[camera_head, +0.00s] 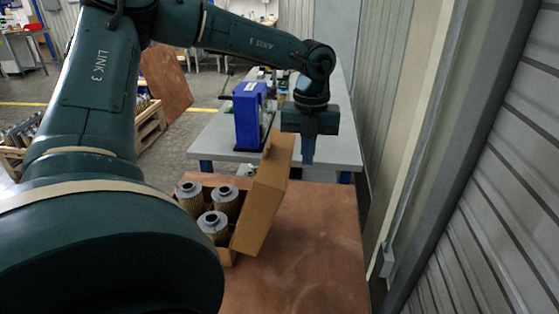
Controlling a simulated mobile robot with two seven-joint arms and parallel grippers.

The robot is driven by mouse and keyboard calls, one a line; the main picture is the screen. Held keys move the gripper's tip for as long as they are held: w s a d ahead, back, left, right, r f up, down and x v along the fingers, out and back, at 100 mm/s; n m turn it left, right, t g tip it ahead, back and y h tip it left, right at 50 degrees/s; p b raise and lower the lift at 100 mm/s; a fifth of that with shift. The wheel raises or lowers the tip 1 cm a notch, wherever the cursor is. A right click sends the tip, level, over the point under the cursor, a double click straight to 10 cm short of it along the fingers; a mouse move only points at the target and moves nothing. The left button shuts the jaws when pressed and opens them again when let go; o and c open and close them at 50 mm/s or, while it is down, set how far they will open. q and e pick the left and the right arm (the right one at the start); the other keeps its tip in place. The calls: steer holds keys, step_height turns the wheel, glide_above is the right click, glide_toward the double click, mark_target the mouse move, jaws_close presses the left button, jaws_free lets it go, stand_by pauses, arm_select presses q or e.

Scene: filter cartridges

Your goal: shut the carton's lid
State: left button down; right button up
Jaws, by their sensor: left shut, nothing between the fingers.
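The cardboard carton (233,259) stands on the brown tabletop, partly hidden behind my left arm. Its lid (266,197) is open and stands up on the carton's right side, leaning a little to the right. Several filter cartridges (214,226) with grey metal tops stand upright inside. My left gripper (308,160) is shut and empty, pointing down beyond the lid and a little to its right. It appears apart from the lid, though the exact gap is hard to judge. My right gripper is not in view.
The brown tabletop (315,250) is clear to the right of the carton. A grey workbench (340,148) with a blue device (249,116) stands behind it. A shutter wall (500,200) closes off the right side.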

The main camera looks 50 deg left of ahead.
mark_target(291, 159)
arm_select(q)
step_height(291, 159, down, 3)
steer(key=b, duration=0.3)
steer(key=shift+f, duration=0.15)
stand_by(0.5)
steer(key=shift+s+a, duration=1.1)
steer(key=shift+a, duration=0.2)
steer(key=shift+r, duration=0.2)
